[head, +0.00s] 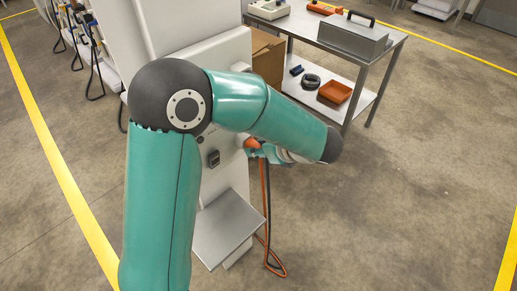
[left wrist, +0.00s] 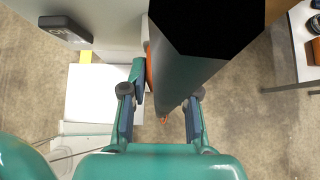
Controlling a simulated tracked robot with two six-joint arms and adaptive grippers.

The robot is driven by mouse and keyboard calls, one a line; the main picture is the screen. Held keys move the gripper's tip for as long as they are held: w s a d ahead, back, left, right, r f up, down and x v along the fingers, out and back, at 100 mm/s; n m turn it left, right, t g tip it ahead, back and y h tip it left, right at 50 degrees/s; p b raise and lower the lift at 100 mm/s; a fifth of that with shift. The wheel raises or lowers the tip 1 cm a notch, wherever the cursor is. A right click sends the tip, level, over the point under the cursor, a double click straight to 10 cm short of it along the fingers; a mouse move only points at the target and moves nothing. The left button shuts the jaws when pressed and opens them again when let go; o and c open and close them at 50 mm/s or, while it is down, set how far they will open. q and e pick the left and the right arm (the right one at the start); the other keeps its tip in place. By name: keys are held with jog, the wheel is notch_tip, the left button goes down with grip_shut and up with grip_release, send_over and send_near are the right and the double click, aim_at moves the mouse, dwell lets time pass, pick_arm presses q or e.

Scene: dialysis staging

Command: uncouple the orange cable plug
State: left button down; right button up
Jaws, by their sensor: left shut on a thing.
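The orange cable plug (head: 252,143) shows as a small rounded orange part at the side of the white machine (head: 228,180). My left gripper (head: 262,150) is at the plug, shut on it; my forearm hides part of this area. In the left wrist view, my two fingers (left wrist: 159,112) stand on either side of a large dark shape (left wrist: 192,65) close to the camera, which hides most of the grip. A sliver of orange (left wrist: 149,70) shows beside it. The orange cable (head: 264,205) hangs down to a loop on the floor, beside a dark cable. My right gripper is not in view.
A grey shelf (head: 226,230) sticks out low on the machine, below the plug. A metal table (head: 388,47) stands behind to the right, with a grey case (head: 353,40) on top and an orange tray (head: 335,92) below. The floor at right is clear.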

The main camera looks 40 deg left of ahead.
pick_arm(q)
jog(key=shift+d, duration=0.2)
jog(key=shift+d, duration=0.65)
jog(key=shift+d, duration=0.2)
jog(key=shift+s+d+p, duration=0.2)
jog(key=shift+d+p, duration=0.25)
jog(key=shift+d, duration=1.75)
